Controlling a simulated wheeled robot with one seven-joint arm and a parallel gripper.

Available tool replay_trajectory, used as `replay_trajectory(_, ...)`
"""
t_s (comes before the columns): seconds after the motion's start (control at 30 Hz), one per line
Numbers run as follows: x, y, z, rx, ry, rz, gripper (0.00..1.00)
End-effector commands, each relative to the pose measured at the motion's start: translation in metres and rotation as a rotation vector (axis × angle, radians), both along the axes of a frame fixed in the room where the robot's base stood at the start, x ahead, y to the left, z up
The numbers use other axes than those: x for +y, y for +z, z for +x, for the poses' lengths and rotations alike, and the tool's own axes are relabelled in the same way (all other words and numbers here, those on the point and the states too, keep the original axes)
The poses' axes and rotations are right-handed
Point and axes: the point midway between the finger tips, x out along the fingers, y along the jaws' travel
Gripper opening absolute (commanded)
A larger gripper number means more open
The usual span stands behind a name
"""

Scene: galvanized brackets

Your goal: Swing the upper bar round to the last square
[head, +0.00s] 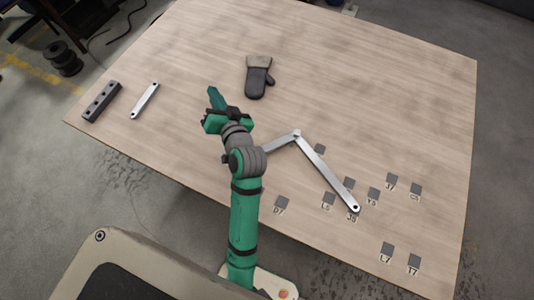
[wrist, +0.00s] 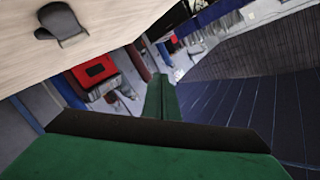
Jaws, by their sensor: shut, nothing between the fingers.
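Two flat galvanized bars meet at a joint near the middle of the table in the head view. The long bar (head: 327,171) runs down and right to a holed free end, which lies just above a small printed label. The shorter-looking bar (head: 281,144) runs left and goes behind my arm, so its far end is hidden. I cannot tell for certain which bar lies on top. Dark squares with small labels lie around, such as one at the lower right corner (head: 414,261) and one at far right (head: 416,189). My gripper (head: 213,93) is shut and empty, left of the bars, apart from them.
A dark holed block (head: 101,101) and a loose light bar (head: 145,100) lie at left. The table's upper right (head: 400,80) is clear.

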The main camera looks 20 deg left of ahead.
Motion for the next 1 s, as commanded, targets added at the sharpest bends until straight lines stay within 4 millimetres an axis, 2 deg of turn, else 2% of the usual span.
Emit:
replay_trajectory(0.1,0.019,0.008,0.001,-0.010,0.127,-0.084,0.00)
replay_trajectory(0.23,0.032,0.002,-0.006,-0.003,0.260,-0.205,0.00)
replay_trajectory(0.33,0.033,-0.010,-0.012,0.014,0.353,-0.318,0.00)
replay_trajectory(0.47,0.021,-0.034,-0.020,0.047,0.460,-0.490,0.00)
replay_trajectory(0.57,0.000,-0.056,-0.025,0.086,0.529,-0.638,0.00)
replay_trajectory(0.67,-0.031,-0.079,-0.028,0.140,0.585,-0.797,0.00)
replay_trajectory(0.8,-0.089,-0.108,-0.031,0.233,0.641,-1.024,0.00)
replay_trajectory(1.0,-0.167,-0.129,-0.033,0.363,0.677,-1.271,0.00)
